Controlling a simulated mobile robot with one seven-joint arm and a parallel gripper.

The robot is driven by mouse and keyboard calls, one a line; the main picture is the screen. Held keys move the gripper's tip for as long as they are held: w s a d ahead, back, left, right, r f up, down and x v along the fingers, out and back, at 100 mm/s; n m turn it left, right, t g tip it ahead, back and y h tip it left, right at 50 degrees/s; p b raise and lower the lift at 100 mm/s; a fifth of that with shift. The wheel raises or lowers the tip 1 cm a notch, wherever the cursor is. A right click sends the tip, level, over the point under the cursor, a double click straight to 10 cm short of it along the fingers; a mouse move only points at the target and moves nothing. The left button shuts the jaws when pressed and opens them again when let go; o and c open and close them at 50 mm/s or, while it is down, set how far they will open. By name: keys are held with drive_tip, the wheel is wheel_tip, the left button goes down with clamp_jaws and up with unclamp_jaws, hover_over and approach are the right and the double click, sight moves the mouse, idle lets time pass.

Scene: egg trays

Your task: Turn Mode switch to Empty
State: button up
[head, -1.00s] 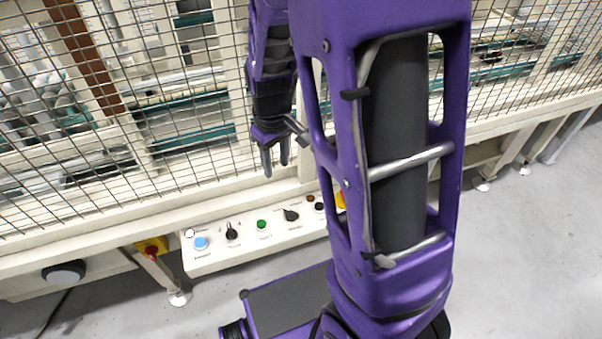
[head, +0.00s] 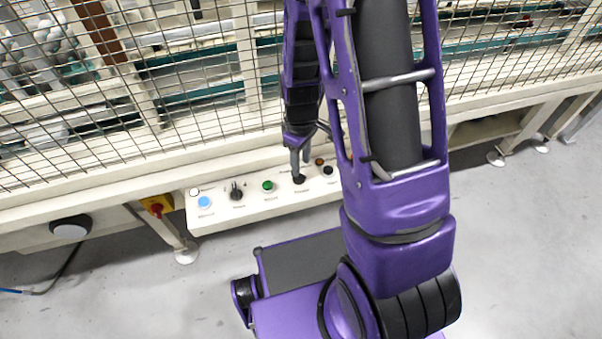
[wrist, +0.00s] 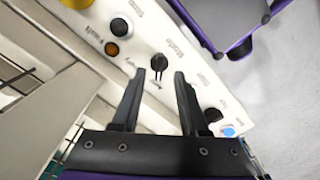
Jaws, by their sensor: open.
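The cream control panel (head: 255,208) carries two black rotary switches. One switch (head: 298,179) sits right of the green button (head: 267,186); the other switch (head: 237,191) sits between the green and blue buttons. My gripper (head: 300,160) is open and empty, pointing down at the right-hand switch. In the wrist view that switch (wrist: 159,63) shows between the fingertips of my gripper (wrist: 160,76), a little ahead of them; contact cannot be told. The other switch (wrist: 213,115) is partly hidden by a finger.
A blue button (head: 204,202) is at the panel's left end. An orange lamp (head: 319,161) and a black button (head: 327,170) are at the right. A wire mesh fence (head: 190,90) rises behind. A yellow-and-red switch (head: 156,206) is left of the panel. Grey floor in front is open.

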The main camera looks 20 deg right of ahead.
sight(301, 175)
wheel_tip(301, 175, down, 5)
drive_tip(key=shift+r+b, duration=0.1)
drive_tip(key=shift+b, duration=0.25)
clamp_jaws()
